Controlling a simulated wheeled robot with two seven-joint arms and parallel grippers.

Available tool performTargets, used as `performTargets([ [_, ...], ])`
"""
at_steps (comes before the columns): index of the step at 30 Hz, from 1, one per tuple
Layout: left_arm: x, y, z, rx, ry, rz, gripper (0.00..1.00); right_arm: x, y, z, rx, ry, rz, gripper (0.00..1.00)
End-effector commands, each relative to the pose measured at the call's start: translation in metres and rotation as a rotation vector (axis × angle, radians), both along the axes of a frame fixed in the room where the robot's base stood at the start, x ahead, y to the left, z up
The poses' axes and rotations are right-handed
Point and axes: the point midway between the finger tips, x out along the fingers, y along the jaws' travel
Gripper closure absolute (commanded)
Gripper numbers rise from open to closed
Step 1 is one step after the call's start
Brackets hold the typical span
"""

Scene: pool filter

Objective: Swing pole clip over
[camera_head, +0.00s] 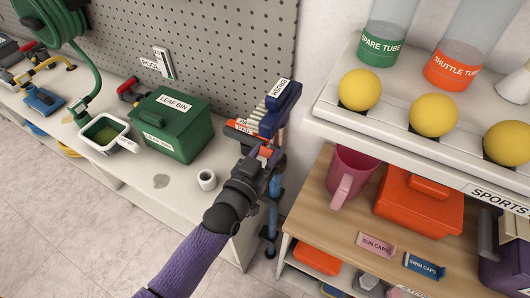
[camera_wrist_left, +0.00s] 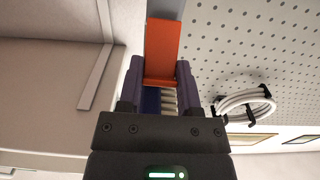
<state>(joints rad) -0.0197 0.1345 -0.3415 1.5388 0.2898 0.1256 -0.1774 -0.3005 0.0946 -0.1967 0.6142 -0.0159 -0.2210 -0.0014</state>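The orange clip (camera_head: 243,127) sits at the top of a blue pole (camera_head: 274,190), beside a blue block (camera_head: 280,106) with a white label and cream ridges. My left gripper (camera_head: 262,155) is right at the clip, in front of the pegboard. In the left wrist view the clip (camera_wrist_left: 162,52) lies between the two purple fingers (camera_wrist_left: 160,72) and fills the gap between them. Whether the fingers press on it cannot be told. A grey-blue bar shows beyond it. The gripper hides part of the pole's top. My right gripper is not in view.
A shelf with yellow balls (camera_head: 433,115) and a lower wooden shelf (camera_head: 318,205) are close on the right. A coiled white hose (camera_wrist_left: 245,103) hangs on the pegboard.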

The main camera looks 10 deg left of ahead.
Motion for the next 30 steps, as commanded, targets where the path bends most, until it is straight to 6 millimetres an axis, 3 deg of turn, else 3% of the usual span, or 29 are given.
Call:
performTargets([
  [1, 0.000, 0.000, 0.000, 0.000, 0.000, 0.000, 0.69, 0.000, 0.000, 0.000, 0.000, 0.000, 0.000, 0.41],
  [6, 0.000, 0.000, 0.000, 0.000, 0.000, 0.000, 1.00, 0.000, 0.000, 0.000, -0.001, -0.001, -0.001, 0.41],
  [11, 0.000, 0.000, -0.001, 0.000, -0.003, 0.000, 1.00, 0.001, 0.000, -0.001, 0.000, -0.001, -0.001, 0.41],
  [17, -0.002, 0.001, -0.007, -0.016, -0.053, 0.000, 1.00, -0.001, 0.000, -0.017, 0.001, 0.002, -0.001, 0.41],
  [30, -0.008, 0.002, -0.032, -0.120, -0.369, -0.001, 1.00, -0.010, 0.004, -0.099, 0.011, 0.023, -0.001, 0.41],
])
